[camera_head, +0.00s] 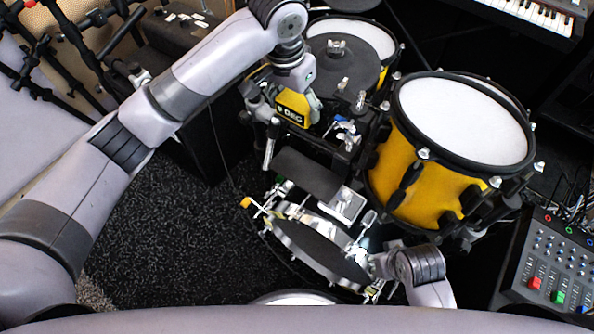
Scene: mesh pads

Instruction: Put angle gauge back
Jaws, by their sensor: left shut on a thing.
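A yellow and dark angle gauge (292,107) with "DEG" lettering sits at the end of my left arm, above the drum hardware. My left gripper (299,92) is shut on it; its fingertips are mostly hidden from above. My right gripper (377,263) is low at the centre right, beside the rim of a silver drum with a dark head. Its fingers are too small and cluttered to show whether they are open or shut.
A yellow drum (413,160) with a white mesh head stands right of the gauge. Behind it are a dark round pad (338,72) and another white-headed drum. The silver drum (290,238) is below. A mixer (553,266) stands at lower right. Dark carpet (150,235) is clear at left.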

